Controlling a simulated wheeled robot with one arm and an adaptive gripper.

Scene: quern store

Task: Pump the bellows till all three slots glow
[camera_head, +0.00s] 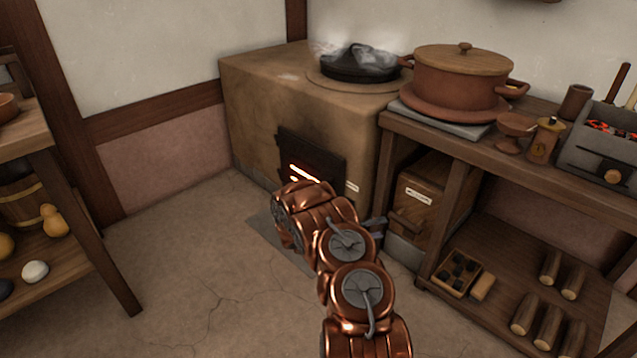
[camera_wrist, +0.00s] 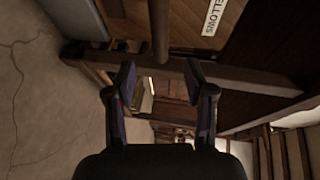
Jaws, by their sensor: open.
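The bellows (camera_head: 424,197) is a wooden box with a paper label, under the bench to the right of the stove. It also shows in the wrist view, where its label (camera_wrist: 214,17) reads "ELLOWS" sideways. A round wooden bar (camera_wrist: 160,30), apparently its handle, ends ahead of my gripper. My gripper (camera_wrist: 160,82) is open, with a finger either side of that bar's line and nothing visibly between them. The dark stove door (camera_head: 325,160) shows bright orange slot light at its left; my arm hides its lower part, so I cannot count the glowing slots.
The clay stove (camera_head: 262,120) carries a steaming black lidded pan (camera_head: 360,65). A terracotta pot (camera_head: 460,80) stands beside it at the bench's left end. Logs (camera_head: 548,325) and a small box (camera_head: 458,272) lie on the lower shelf. Floor at left is clear.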

